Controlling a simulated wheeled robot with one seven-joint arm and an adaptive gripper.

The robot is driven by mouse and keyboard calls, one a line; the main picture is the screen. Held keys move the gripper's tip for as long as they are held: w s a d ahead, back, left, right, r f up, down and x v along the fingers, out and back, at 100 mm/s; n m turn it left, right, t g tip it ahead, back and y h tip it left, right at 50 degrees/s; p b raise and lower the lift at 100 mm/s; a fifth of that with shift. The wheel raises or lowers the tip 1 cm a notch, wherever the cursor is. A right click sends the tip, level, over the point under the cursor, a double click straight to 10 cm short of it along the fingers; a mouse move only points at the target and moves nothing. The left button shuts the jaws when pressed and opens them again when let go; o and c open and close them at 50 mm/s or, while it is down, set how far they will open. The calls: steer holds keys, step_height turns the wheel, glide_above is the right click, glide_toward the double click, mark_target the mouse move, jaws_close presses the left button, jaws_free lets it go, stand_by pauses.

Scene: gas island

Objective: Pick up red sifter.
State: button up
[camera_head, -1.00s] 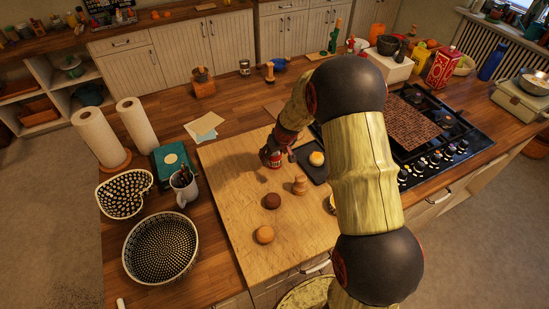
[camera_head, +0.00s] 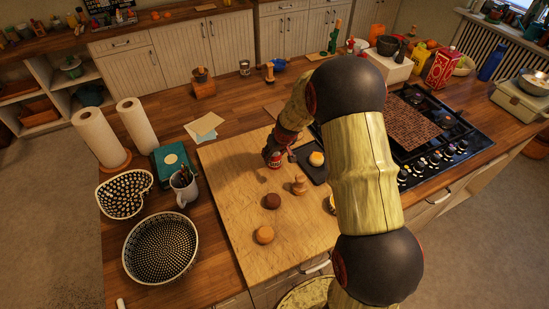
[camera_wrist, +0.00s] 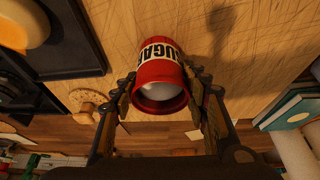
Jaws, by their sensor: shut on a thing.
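The red sifter (camera_wrist: 158,72) is a red cylinder with a white band lettered "SUGAR", seen in the wrist view between my fingers. Its near end looks open and pale inside. In the head view the red sifter (camera_head: 276,163) is small and partly covered by my gripper (camera_head: 276,157), over the back part of the wooden board. My gripper (camera_wrist: 166,100) is shut on the sifter, with a finger on each side of it. I cannot tell whether the sifter touches the board.
A dark tray (camera_head: 312,171) with a bun lies close on the right. The gas hob (camera_head: 455,148) is farther right. The board's left part is clear.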

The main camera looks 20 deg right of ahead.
steer(key=shift+r, duration=0.15)
steer(key=shift+r, duration=0.6)
steer(key=s+a+r, duration=0.1)
steer(key=s+r, duration=1)
steer(key=s, duration=0.3)
steer(key=shift+a+r, duration=0.3)
steer(key=shift+a, duration=0.05)
steer(key=o, duration=0.6)
steer(key=shift+c, duration=0.2)
steer(key=c, duration=0.5)
steer(key=shift+c, duration=0.3)
